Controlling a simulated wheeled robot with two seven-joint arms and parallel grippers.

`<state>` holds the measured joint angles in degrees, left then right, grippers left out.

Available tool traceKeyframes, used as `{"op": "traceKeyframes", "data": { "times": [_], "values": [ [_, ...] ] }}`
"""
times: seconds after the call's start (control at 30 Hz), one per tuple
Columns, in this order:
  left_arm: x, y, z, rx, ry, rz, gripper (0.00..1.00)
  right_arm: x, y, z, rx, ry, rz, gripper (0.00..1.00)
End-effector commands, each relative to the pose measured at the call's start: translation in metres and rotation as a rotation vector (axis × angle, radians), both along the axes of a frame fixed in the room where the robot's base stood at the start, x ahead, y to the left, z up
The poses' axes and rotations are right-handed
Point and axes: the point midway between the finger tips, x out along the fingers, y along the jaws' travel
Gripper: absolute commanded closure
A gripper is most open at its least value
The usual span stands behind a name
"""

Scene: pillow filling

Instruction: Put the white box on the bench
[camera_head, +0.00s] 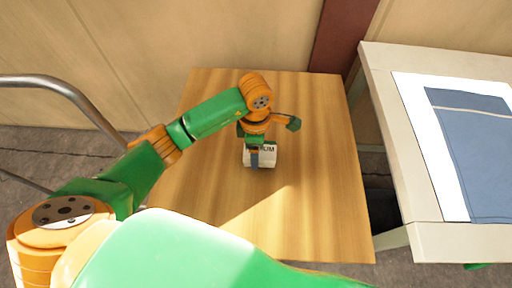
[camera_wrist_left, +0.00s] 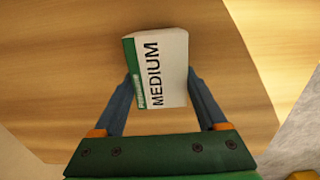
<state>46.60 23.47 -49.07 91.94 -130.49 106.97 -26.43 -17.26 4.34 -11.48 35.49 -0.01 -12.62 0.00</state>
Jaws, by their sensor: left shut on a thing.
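The white box (camera_wrist_left: 160,65) has a green strip and the word MEDIUM on it. In the head view the box (camera_head: 265,157) is at the middle of the wooden bench (camera_head: 310,215), partly hidden by my left gripper (camera_head: 254,160). In the left wrist view my left gripper (camera_wrist_left: 160,95) has its two blue fingers on either side of the box, shut on it. The wooden top (camera_wrist_left: 60,60) fills the background there. I cannot tell whether the box touches the bench top. My right gripper is not in view.
A pale table (camera_head: 435,235) stands to the right with a white sheet (camera_head: 432,150) and a blue fabric piece (camera_head: 470,150) on it. A grey metal rail (camera_head: 60,85) is at the left. A wall is behind the bench. The bench top around the box looks clear.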

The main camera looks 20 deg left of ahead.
Motion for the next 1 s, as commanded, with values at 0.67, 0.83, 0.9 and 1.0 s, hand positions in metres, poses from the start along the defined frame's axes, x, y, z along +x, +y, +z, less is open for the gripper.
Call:
{"op": "traceKeyframes", "data": {
  "times": [0.67,0.83,0.9,1.0],
  "values": [
    [0.000,-0.001,-0.006,-0.001,-0.001,-0.001,0.00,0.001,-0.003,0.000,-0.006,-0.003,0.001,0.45],
    [0.002,-0.001,0.013,-0.001,-0.007,-0.002,0.00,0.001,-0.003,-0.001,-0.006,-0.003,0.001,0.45],
    [0.002,-0.001,0.030,-0.002,-0.008,-0.002,0.00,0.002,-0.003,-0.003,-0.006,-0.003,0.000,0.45],
    [0.002,-0.001,0.060,0.001,-0.009,-0.002,0.00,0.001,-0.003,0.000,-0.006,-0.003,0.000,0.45]
  ]
}}
